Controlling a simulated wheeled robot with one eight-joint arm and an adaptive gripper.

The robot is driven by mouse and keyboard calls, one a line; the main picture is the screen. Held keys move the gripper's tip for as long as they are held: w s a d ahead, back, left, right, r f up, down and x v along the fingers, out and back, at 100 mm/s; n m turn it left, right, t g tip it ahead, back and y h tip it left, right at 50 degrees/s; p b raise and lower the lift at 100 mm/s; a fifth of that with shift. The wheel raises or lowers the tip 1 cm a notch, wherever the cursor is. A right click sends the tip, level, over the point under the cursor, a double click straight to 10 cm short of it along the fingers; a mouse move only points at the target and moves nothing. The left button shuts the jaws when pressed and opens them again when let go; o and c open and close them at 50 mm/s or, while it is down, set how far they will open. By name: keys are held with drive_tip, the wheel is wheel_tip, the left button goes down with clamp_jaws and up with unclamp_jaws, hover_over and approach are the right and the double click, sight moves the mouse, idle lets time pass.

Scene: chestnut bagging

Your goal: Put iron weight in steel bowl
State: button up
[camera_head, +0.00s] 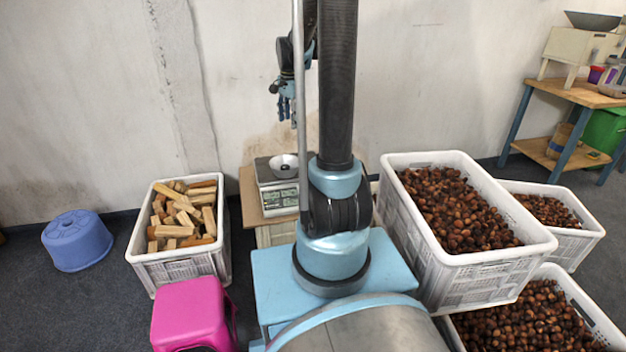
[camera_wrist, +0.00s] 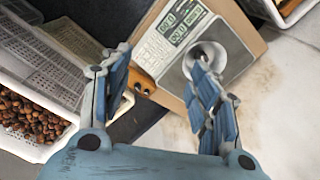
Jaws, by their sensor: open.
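A small steel bowl (camera_head: 284,166) sits on the pan of a digital scale (camera_head: 279,198) on a small wooden table. In the wrist view the bowl (camera_wrist: 209,54) is partly covered by my right finger. I cannot make out an iron weight for certain in either view. An orange-brown object (camera_wrist: 142,80) with dark spots lies beside the scale in the wrist view; my arm hides part of the table in the head view.
Crates of chestnuts (camera_head: 455,210) stand on the right, and a crate of wood blocks (camera_head: 180,268) on the left. A pink stool (camera_head: 190,312) and blue stool (camera_head: 77,240) stand at left. A workbench (camera_head: 575,95) is at far right. The wall is close behind the table.

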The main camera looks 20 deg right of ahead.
drive_tip(key=s+r+n, duration=0.3)
drive_tip(key=s, duration=0.7)
drive_tip(key=s+f+n, duration=0.4)
drive_tip(key=s+n, duration=0.1)
drive_tip(key=s, duration=0.7)
drive_tip(key=s+f+n+t, duration=0.1)
drive_tip(key=s+f+n, duration=0.3)
drive_tip(key=s, duration=0.8)
drive_tip(key=shift+s+n, duration=0.15)
drive_tip(key=shift+n, duration=0.35)
